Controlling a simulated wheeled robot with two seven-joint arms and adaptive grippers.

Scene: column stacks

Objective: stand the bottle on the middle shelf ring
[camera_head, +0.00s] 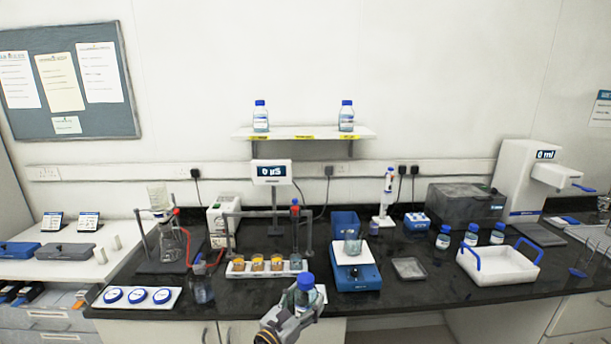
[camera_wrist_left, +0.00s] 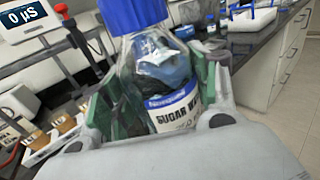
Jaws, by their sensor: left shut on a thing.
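A clear bottle with a blue cap and a white label (camera_wrist_left: 172,108) is held in my left gripper (camera_head: 301,305). The bottle's blue cap (camera_head: 306,281) shows above the fingers at the bench's front edge in the head view. In the left wrist view my left gripper (camera_wrist_left: 155,105) is shut around the bottle's body, and the bottle looks nearly upright. The wall shelf (camera_head: 283,132) carries a blue-capped bottle (camera_head: 260,117) at its left and another bottle (camera_head: 346,117) at its right. The shelf's middle stretch between them is bare, with yellow marks on its front edge. My right gripper is not in view.
Between my left gripper and the shelf stand a tray of amber jars (camera_head: 258,266), a meter with a display (camera_head: 272,173) and a blue balance (camera_head: 357,276) with a beaker. A white tray with blue handles (camera_head: 497,265) and several bottles are at the right.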

